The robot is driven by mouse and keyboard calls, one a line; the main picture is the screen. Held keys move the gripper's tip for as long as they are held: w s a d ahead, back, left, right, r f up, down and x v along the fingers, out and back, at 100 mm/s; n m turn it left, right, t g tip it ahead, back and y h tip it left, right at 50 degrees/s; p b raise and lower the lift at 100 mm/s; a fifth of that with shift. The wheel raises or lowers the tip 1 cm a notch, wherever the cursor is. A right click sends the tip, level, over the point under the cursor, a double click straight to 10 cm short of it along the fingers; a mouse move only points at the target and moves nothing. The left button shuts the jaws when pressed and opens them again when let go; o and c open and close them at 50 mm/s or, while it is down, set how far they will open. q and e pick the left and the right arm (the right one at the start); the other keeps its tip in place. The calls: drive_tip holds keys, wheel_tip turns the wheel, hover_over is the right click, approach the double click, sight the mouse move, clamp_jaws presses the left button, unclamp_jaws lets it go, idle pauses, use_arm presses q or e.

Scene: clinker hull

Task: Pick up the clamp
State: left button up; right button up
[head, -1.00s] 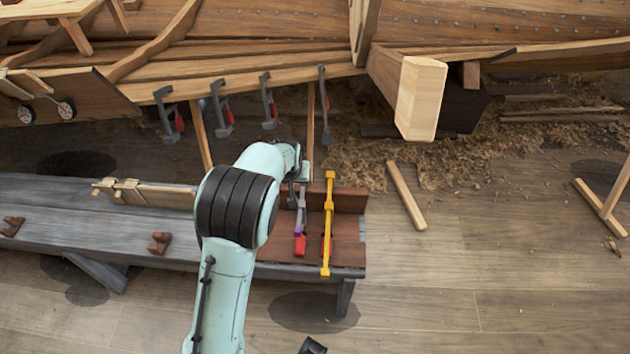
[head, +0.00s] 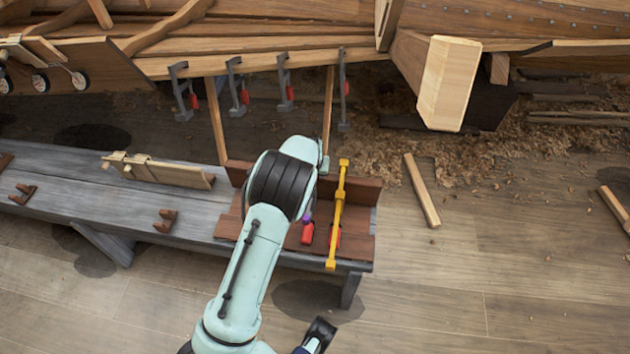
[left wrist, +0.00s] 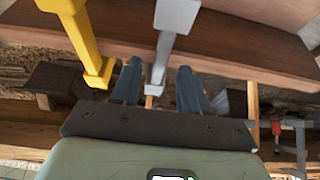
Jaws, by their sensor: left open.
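A grey clamp with a red handle (head: 308,233) and a purple part lies on the brown boards at the right of the bench. My left arm hides most of it in the head view. In the left wrist view its grey bar (left wrist: 176,17) reaches down between the two fingers of my left gripper (left wrist: 159,68). The fingers are open, with a gap on both sides of the bar. A yellow clamp (head: 338,215) lies just right of it, and in the left wrist view it is at upper left (left wrist: 76,28).
The grey bench (head: 80,200) bears a board with small clamps (head: 160,172) and brown wooden blocks (head: 166,220). Several grey clamps (head: 238,85) hang along the hull (head: 250,60) behind. A pale timber end (head: 448,85) juts out at right.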

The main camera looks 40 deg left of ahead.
use_arm(q)
drive_tip(key=shift+x, duration=1.15)
drive_tip(key=shift+f+b, duration=0.25)
drive_tip(key=shift+b, duration=0.05)
clamp_jaws()
idle(0.6)
drive_tip(key=shift+w+r, duration=0.15)
